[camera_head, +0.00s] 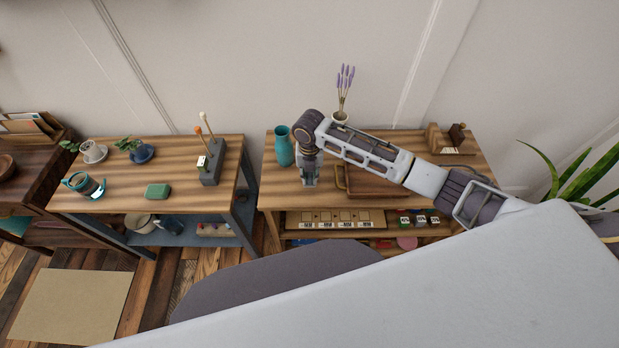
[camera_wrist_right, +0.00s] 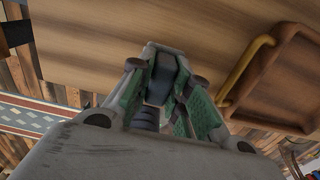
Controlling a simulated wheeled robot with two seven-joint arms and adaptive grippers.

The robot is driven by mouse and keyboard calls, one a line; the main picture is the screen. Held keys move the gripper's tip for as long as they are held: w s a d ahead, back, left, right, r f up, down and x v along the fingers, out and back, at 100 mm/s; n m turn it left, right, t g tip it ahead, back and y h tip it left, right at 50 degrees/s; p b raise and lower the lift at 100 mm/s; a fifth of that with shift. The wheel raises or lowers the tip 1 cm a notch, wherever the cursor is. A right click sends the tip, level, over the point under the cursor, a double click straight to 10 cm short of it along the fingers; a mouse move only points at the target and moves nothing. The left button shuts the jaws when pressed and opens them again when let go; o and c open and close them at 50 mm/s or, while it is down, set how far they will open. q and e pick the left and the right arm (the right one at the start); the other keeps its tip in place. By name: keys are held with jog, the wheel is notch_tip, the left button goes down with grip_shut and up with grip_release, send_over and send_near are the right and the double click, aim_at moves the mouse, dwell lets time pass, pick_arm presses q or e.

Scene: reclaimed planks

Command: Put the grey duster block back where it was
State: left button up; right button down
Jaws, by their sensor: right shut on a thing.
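My right gripper (camera_head: 310,180) is over the left part of the right wooden table, just right of the teal vase. In the right wrist view, the gripper (camera_wrist_right: 167,72) is shut on a dark grey block, the grey duster block (camera_wrist_right: 161,84), held between its green-padded fingers. Only part of the block shows, and I cannot tell whether it touches the tabletop. In the head view I cannot make the block out apart from the fingers. My left gripper is not in view.
The teal vase (camera_head: 284,146) stands close left of the gripper. A brown tray (camera_wrist_right: 276,82) with a handle lies to its right.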

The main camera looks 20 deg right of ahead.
jog(key=shift+f, duration=1.15)
jog(key=shift+f, duration=0.1)
jog(key=c, duration=1.3)
grip_release()
jog(key=shift+r, duration=6.1)
